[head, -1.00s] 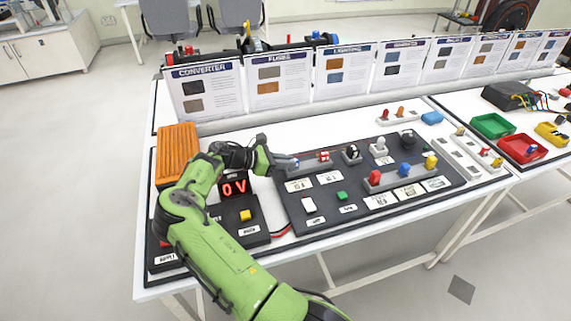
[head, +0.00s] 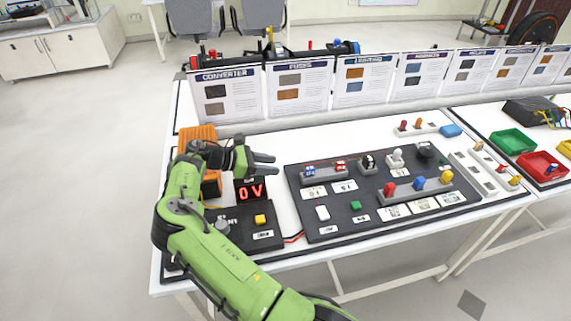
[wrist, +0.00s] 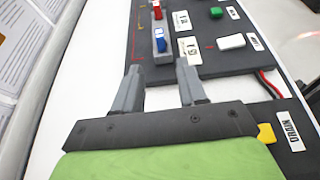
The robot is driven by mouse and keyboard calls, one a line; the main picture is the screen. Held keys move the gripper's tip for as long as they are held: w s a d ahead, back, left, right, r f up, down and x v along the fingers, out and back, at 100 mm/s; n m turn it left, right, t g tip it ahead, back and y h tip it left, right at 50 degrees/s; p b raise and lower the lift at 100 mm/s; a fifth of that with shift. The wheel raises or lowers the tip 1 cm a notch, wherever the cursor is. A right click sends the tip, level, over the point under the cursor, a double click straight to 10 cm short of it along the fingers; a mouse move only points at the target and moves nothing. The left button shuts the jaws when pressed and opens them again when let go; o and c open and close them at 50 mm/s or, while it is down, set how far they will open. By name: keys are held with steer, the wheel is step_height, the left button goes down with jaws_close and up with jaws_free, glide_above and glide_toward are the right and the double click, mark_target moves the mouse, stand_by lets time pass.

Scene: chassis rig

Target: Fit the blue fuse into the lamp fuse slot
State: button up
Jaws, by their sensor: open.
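A blue fuse (head: 310,169) sits upright in the left end of a grey two-place holder (head: 325,175) on the dark panel. A red fuse (head: 340,166) stands in the right end. In the wrist view the blue fuse (wrist: 160,42) is at the near end of the holder (wrist: 162,57), with the red fuse (wrist: 157,11) beyond. My gripper (head: 275,164) is open and empty, just left of the holder and apart from it. Its two fingers (wrist: 158,70) point toward the blue fuse in the wrist view. How deep the fuse sits cannot be told.
A red 0 V display (head: 251,191) is below my gripper. Red, blue and yellow knobs stand on a grey bar (head: 400,196) at the panel's right. A black knob (head: 368,162) and a white lamp (head: 396,157) stand right of the holder. Upright information cards (head: 300,90) line the back.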

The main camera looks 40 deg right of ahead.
steer(key=s+a+r+m+t+y, duration=0.7)
steer(key=s+a+r+m+y, duration=0.35)
steer(key=s+a+r, duration=0.4)
steer(key=s+a+r+m+t+y, duration=0.1)
steer(key=s+a+t, duration=0.4)
steer(key=s+a, duration=0.5)
steer(key=s+r+m, duration=0.1)
steer(key=s, duration=0.1)
steer(key=shift+s+a, duration=0.25)
steer(key=shift+s, duration=0.15)
steer(key=shift+r, duration=0.15)
step_height(320, 180, up, 8)
steer(key=p, duration=0.8)
